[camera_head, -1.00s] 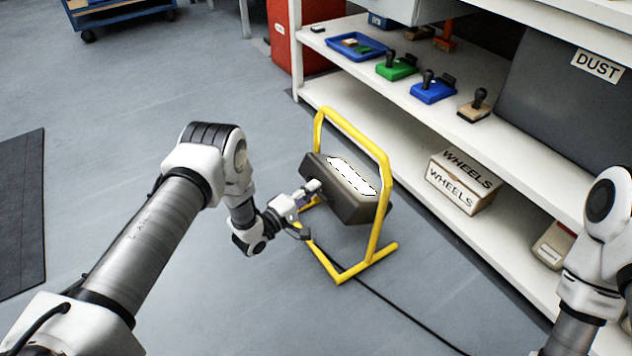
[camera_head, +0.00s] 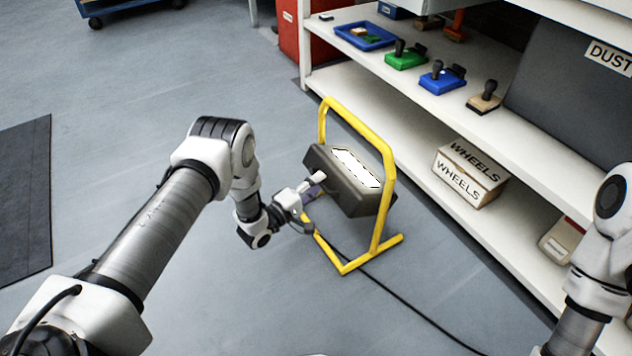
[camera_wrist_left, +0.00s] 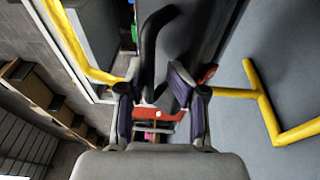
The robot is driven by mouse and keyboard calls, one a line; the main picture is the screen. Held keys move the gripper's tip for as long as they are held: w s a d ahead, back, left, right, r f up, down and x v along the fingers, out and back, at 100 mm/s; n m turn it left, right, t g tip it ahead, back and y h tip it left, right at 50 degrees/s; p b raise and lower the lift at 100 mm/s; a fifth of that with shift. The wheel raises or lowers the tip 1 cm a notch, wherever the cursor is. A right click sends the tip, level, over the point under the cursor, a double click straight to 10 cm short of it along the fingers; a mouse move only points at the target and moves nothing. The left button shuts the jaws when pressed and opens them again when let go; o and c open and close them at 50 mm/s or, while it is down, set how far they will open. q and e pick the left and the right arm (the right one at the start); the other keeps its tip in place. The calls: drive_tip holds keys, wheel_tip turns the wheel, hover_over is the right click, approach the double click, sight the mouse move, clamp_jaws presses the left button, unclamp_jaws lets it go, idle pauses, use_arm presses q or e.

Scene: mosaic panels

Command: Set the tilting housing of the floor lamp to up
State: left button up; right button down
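The floor lamp has a yellow tube frame (camera_head: 385,205) standing on the floor and a dark grey tilting housing (camera_head: 347,192). The housing's lit white panel (camera_head: 357,168) faces obliquely upward in the head view. My left gripper (camera_head: 312,200) is at the housing's left side, its fingers spread. In the left wrist view a dark curved handle (camera_wrist_left: 151,55) runs from the dark housing (camera_wrist_left: 187,45) into the gap between the open fingers (camera_wrist_left: 157,108). I cannot tell whether either finger touches it. My right arm shows at the right edge; its gripper is out of view.
A white shelf unit (camera_head: 408,152) stands close behind and right of the lamp, with stamps, a blue tray (camera_head: 364,37) and a WHEELS box (camera_head: 466,178). A black cable (camera_head: 415,308) crosses the floor. The floor left of the lamp is mostly clear.

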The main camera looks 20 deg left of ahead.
use_arm(q)
drive_tip(key=shift+s+f, duration=0.15)
drive_tip(key=shift+s, duration=0.05)
drive_tip(key=v, duration=1.1)
drive_tip(key=shift+s+a, duration=0.2)
drive_tip(key=shift+s, duration=0.1)
